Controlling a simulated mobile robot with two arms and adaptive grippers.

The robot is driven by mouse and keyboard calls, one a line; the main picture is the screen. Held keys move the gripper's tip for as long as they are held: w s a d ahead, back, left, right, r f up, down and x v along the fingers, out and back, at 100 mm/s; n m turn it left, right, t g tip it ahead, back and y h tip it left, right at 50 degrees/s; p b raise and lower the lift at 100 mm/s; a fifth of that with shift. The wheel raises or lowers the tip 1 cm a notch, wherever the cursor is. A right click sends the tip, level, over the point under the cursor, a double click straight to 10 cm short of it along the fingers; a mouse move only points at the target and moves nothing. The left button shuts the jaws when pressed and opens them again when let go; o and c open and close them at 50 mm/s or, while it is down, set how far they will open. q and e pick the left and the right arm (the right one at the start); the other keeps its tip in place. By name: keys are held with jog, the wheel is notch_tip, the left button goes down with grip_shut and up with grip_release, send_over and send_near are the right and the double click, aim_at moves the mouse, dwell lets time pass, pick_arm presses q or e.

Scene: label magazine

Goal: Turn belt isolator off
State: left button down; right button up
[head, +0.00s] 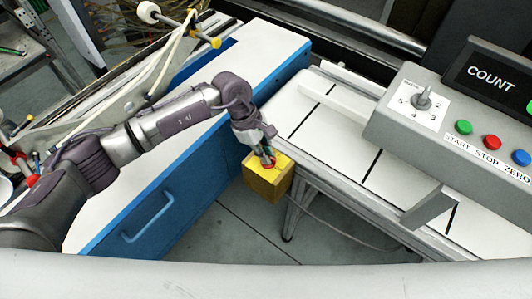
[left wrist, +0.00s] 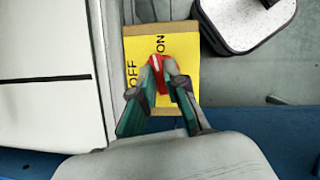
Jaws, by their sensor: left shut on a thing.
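The belt isolator is a yellow-topped box (head: 267,180) at the end of the white belt table in the head view. It also shows in the left wrist view (left wrist: 185,40), with OFF printed at left and ON at the top. Its red handle (left wrist: 155,63) points up the picture, its visible end just below ON and to the right of OFF. My left gripper (head: 267,155) reaches down onto the box from above. Its green-sided fingers (left wrist: 164,88) are closed on the red handle, and they hide part of it. My right gripper is in neither view.
A blue cabinet (head: 150,215) with a white top lies under my left arm. Grey floor shows below.

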pick_arm(q)
jog(key=n+t+b, duration=0.1)
jog(key=n, duration=0.3)
jog(key=shift+s+t+b, duration=0.15)
jog(key=shift+t+b, duration=0.2)
jog(key=shift+t, duration=0.05)
jog(key=n+t+b, duration=0.1)
jog(key=n, duration=0.3)
jog(key=shift+s+b, duration=0.1)
jog(key=shift+b, duration=0.25)
jog(key=n+t+b, duration=0.1)
jog(key=n, duration=0.1)
jog(key=n+t+b, duration=0.1)
jog(key=n, duration=0.1)
jog(key=shift+s+d+y+b, duration=0.1)
jog(key=shift+y+b, duration=0.2)
jog(key=shift+n+t+y+b, duration=0.4)
jog(key=shift+n+b, duration=0.5)
jog(key=shift+n, duration=0.8)
jog(key=shift+r, duration=0.1)
jog(key=c, duration=1.2)
grip_release()
